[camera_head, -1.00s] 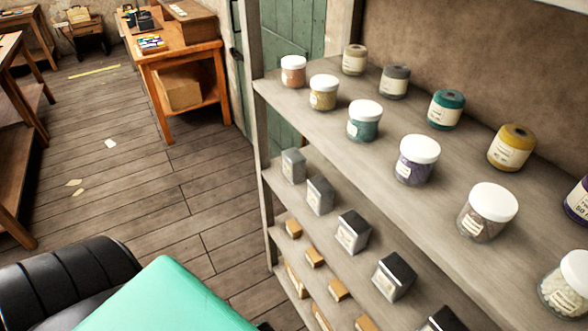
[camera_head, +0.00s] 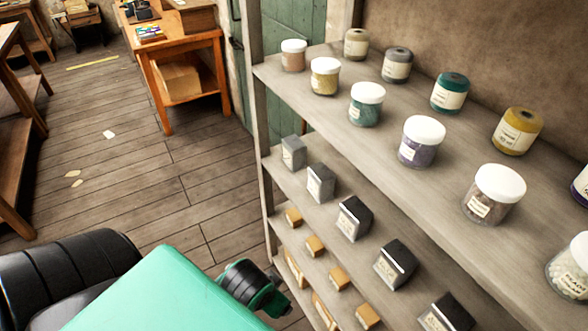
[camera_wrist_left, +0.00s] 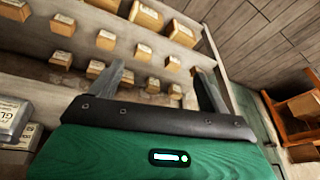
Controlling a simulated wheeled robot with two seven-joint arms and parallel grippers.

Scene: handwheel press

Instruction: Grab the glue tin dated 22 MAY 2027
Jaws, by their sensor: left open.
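Several grey metal tins stand in a row on the middle shelf in the head view, such as a far one (camera_head: 292,152), a middle one (camera_head: 354,218) and a nearer one (camera_head: 394,264). Their labels are too small for me to read a date. In the left wrist view, grey tins (camera_wrist_left: 14,118) stand at the left edge, one label showing "GL". My left gripper (camera_wrist_left: 158,67) is open and empty, its fingers pointing toward the shelves, with the tins left of it. In the head view my green arm is low, left of the shelves; its fingertips are hidden. My right gripper is not in view.
Jars with white lids (camera_head: 422,140) and spools (camera_head: 450,92) fill the top shelf (camera_head: 320,105). Small tan boxes (camera_wrist_left: 106,40) sit on the lower shelves. A wooden desk (camera_head: 180,50) stands at the back. The floor (camera_head: 130,180) left of the shelves is mostly clear.

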